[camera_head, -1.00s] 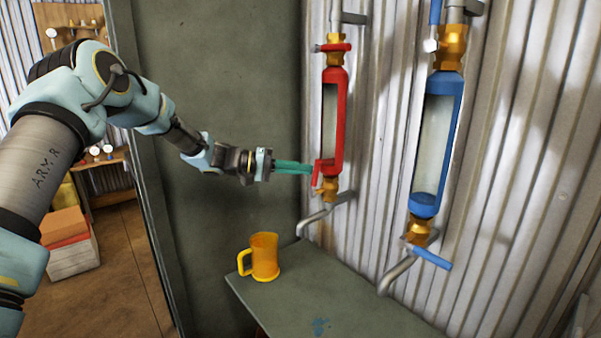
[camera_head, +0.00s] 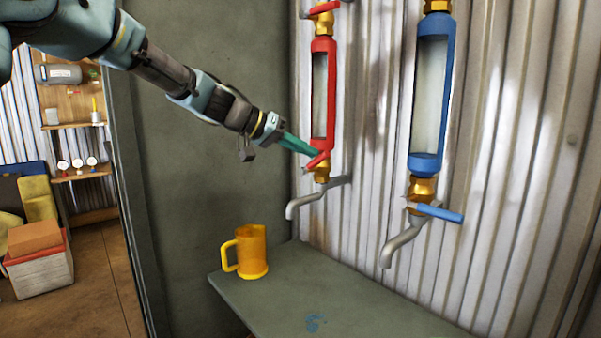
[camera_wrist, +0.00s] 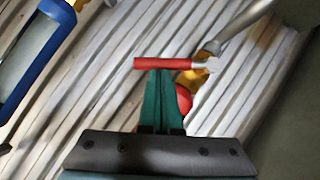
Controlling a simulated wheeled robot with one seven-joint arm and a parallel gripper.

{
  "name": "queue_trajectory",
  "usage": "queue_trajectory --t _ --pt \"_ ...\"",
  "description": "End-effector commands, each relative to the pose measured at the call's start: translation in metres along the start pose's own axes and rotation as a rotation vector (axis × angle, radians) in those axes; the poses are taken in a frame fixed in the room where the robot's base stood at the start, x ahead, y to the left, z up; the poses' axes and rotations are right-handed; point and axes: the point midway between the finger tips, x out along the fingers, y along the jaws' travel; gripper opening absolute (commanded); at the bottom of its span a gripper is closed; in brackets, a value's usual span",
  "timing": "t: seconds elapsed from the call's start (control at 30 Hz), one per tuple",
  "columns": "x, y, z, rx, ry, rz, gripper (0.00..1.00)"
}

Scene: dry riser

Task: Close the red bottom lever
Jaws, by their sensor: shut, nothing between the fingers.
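The red bottom lever (camera_head: 314,162) sits on the brass valve (camera_head: 322,174) under the red sight tube (camera_head: 323,95). In the wrist view the lever (camera_wrist: 160,63) lies across the picture just beyond my fingertips. My gripper (camera_head: 314,153), with green fingers, is shut and empty, its tips at the lever from the left; they appear to touch it. In the wrist view the gripper (camera_wrist: 162,76) has its fingers together and hides part of the red tube's end (camera_wrist: 184,99).
A blue sight tube (camera_head: 428,163) with a blue bottom lever (camera_head: 438,212) stands to the right on the corrugated wall. Bent grey outlet pipes (camera_head: 303,203) stick out below. A yellow mug (camera_head: 252,252) stands on the green-grey table (camera_head: 300,290). A dark panel (camera_head: 205,150) stands to the left.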

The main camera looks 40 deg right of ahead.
Motion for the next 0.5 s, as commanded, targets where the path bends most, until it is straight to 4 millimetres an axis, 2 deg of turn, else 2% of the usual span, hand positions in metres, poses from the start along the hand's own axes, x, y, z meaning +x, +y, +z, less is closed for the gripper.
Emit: queue_trajectory --t 0.03,0.5 --pt "0.008 -0.002 0.011 0.042 0.0 -0.024 0.0" --pt "0.022 0.006 0.032 0.358 -0.001 -0.236 0.0"
